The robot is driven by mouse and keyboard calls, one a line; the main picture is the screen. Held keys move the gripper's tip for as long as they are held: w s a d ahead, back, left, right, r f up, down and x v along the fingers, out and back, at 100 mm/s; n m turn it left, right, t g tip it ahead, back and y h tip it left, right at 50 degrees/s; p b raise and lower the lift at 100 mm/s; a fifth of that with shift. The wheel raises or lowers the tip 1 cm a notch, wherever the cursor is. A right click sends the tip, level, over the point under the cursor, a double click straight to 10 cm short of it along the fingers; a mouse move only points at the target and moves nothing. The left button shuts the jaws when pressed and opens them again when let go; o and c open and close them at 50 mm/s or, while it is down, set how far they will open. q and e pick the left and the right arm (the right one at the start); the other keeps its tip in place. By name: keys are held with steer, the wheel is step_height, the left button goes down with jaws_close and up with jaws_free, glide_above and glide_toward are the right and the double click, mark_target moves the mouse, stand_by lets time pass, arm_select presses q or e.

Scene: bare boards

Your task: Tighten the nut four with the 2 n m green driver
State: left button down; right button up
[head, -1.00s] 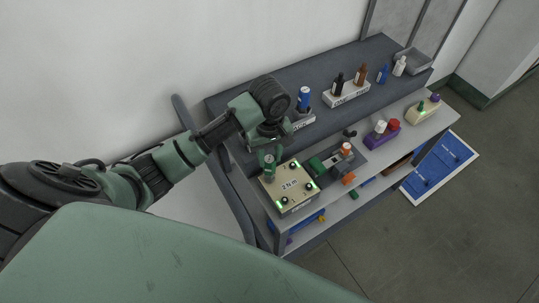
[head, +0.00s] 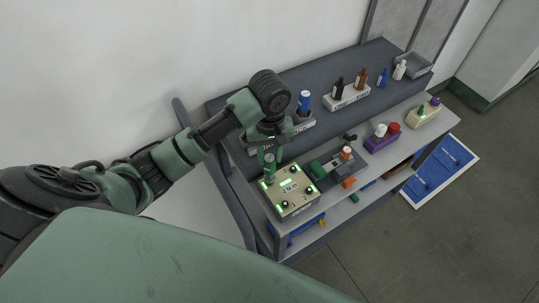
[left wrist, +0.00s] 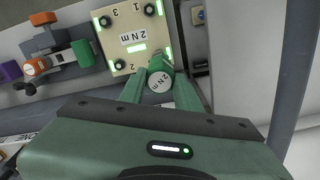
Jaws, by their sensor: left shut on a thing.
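The cream board (head: 279,206) marked 2 N m lies on the shelf; it also shows in the left wrist view (left wrist: 117,48). Dark nuts marked 1 (left wrist: 149,10), 2 (left wrist: 120,64) and 3 (left wrist: 104,21) sit at three corners, with green lights along the edges. A green bar (left wrist: 136,48) is lit beside the label. My left gripper (head: 269,172) is shut on the green driver (left wrist: 160,80), whose grey end reads 2 N m. The driver stands over the remaining corner and hides nut four and its tip. My right gripper is not in view.
A grey tool holder (head: 337,168) with an orange-topped driver stands right of the board. A purple block (head: 381,144) and another cream board (head: 422,117) stand farther right. Bottles in white racks (head: 347,96) line the raised back shelf.

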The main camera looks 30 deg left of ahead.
arm_select(q)
steer(key=shift+r, duration=2.5)
